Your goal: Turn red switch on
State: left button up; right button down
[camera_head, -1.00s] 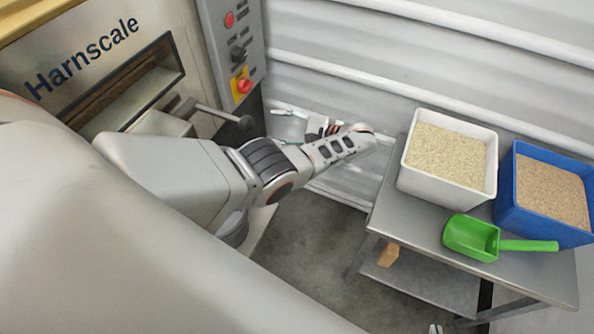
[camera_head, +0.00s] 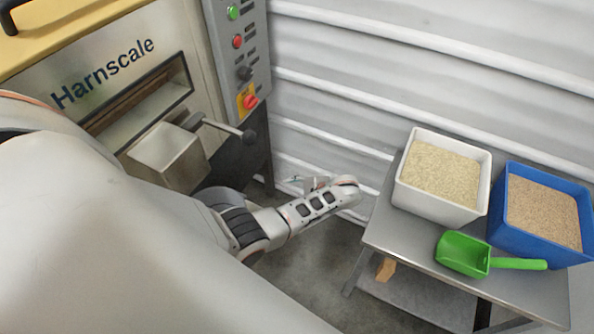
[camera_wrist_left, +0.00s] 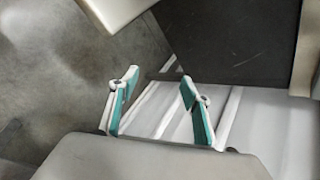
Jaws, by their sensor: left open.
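The red switch (camera_head: 250,101) is a rotary knob on a yellow plate, low on the grey control panel (camera_head: 262,60) of the Harnscale machine. Whether it is on or off cannot be told. My left gripper (camera_head: 295,180) is below and to the right of the switch, apart from it and partly hidden behind my own wrist. In the left wrist view my left gripper (camera_wrist_left: 159,76) is open, with two teal-padded fingers and nothing between them. The switch is not visible in that view. My right gripper is out of view.
Above the switch are a black knob (camera_head: 243,73), a red button (camera_head: 238,41) and a green button (camera_head: 233,12). A black-ended lever (camera_head: 245,136) juts out below. A metal table (camera_head: 385,235) at right holds a white bin (camera_head: 440,208), a blue bin (camera_head: 520,238) and a green scoop (camera_head: 465,255).

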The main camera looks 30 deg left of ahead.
pick_arm(q)
jog(key=shift+s+d+f+t+h, duration=0.15)
jog(key=shift+s+d+f+h, duration=0.25)
jog(key=shift+d+f, duration=0.25)
jog(key=shift+s+d+f+t+h, duration=0.15)
jog(key=shift+s+d+f+h, duration=0.2)
jog(key=shift+d+f, duration=0.25)
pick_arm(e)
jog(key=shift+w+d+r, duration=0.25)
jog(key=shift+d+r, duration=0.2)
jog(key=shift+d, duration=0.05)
